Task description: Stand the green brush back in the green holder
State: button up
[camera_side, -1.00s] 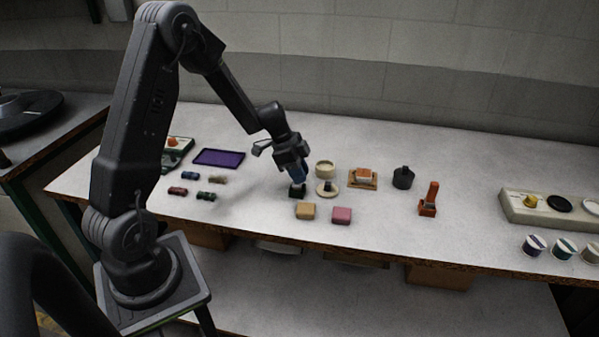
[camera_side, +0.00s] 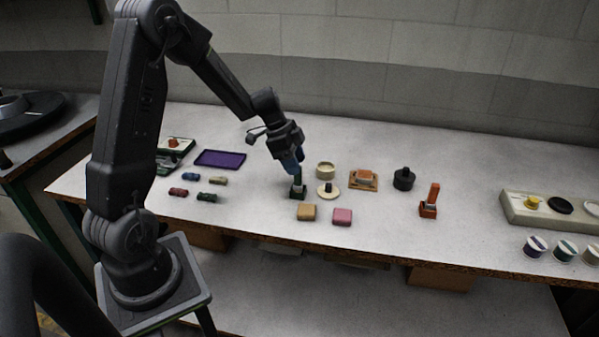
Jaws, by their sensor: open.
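The green holder (camera_side: 298,192) is a small dark block on the table, left of the middle. The green brush (camera_side: 297,176) stands close to upright in it, its handle rising toward my gripper. My gripper (camera_side: 293,165), with blue fingertips, is open just above and around the top of the handle. Its fingers partly hide the brush's top, and I cannot tell whether they touch it.
An orange brush in an orange holder (camera_side: 429,203) stands to the right. Tan (camera_side: 306,212) and pink (camera_side: 342,216) blocks lie in front. A round beige container (camera_side: 325,170) and a round pad with a dark knob (camera_side: 328,190) are close by. A purple tray (camera_side: 220,158) lies left.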

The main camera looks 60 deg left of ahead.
jog(key=v, duration=0.7)
jog(key=s+d+r+n, duration=0.2)
jog(key=s+d+r, duration=0.1)
jog(key=d+r, duration=0.35)
jog(key=s+d+r+n+t+y, duration=0.2)
jog(key=s+d+n, duration=0.5)
jog(key=s+d, duration=0.6)
jog(key=shift+s+d+r+y, duration=0.2)
jog(key=shift+s+r+y, duration=0.4)
jog(key=shift+s+r, duration=0.5)
